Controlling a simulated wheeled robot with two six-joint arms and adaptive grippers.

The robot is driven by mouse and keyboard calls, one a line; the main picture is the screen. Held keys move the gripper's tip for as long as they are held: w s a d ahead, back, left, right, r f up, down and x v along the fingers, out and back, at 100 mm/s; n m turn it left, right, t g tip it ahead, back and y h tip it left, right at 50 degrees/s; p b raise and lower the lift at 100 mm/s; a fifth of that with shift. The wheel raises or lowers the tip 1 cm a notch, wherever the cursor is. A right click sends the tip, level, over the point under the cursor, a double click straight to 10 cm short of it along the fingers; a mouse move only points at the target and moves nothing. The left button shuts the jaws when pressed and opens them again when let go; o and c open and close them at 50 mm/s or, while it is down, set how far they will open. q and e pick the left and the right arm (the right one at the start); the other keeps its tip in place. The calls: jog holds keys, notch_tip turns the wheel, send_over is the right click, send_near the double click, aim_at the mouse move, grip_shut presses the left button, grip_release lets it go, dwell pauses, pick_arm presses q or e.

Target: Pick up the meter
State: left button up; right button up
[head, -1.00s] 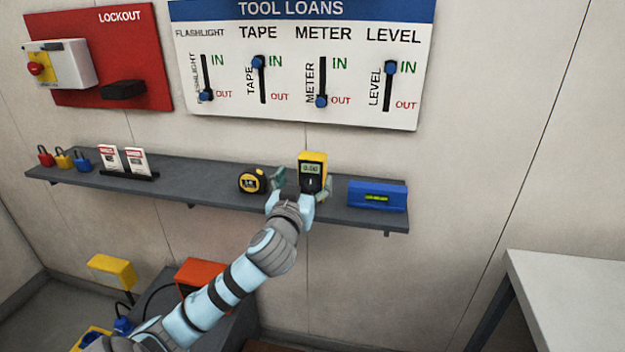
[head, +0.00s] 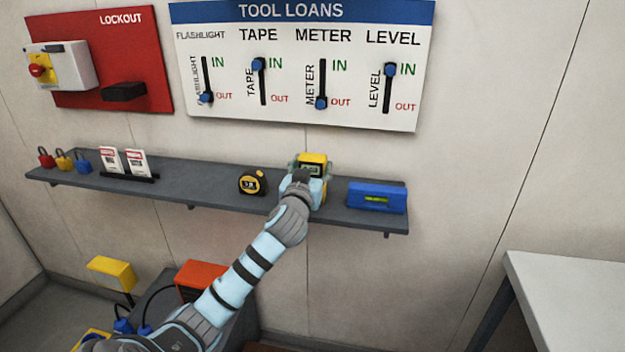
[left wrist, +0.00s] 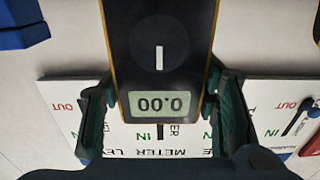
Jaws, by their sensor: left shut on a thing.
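The meter (head: 313,160) is yellow and black with a small display. It stands on the grey wall shelf (head: 222,189), between the tape and the level, partly hidden behind my left gripper (head: 309,172). In the left wrist view the meter (left wrist: 160,50) appears upside down, its display reading 0.00. There the fingers of my left gripper (left wrist: 162,108) press on both sides of the meter near the display. I cannot tell whether its base touches the shelf. My right gripper is not in view.
A yellow-black tape measure (head: 252,182) sits left of the meter and a blue level (head: 377,197) right of it. Padlocks (head: 63,160) and tags (head: 123,161) stand at the shelf's left. The tool loans board (head: 300,65) hangs above. A white table (head: 575,290) is at right.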

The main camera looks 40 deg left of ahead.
pick_arm(q)
jog(key=shift+c, duration=1.3)
jog(key=shift+r, duration=0.1)
